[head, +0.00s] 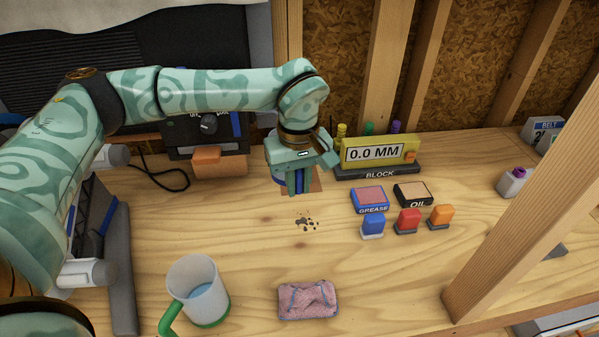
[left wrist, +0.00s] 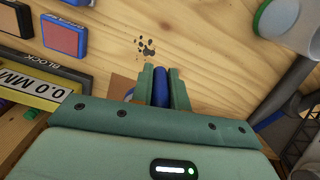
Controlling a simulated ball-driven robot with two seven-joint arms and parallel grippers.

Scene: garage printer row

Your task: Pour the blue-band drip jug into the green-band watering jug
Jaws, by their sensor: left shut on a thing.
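The green-band watering jug (head: 190,268) stands upright on the bench at the lower left of the head view, with its green handle to the lower left and pale blue liquid inside. It also shows at the top right of the left wrist view (left wrist: 288,22). My left gripper (head: 300,190) points down near the back of the bench, shut on the blue handle (left wrist: 161,88) of what appears to be the blue-band drip jug. The jug's body is mostly hidden behind the gripper, so I cannot tell whether it touches the bench. My right gripper is out of view.
A brown square mat (head: 316,182) lies by the gripper. Dark specks (head: 307,222) lie in front of it. A pink cloth (head: 308,300) lies right of the green-band jug. The gauge block (head: 380,152), grease box (head: 369,198) and oil box (head: 413,194) stand to the right.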

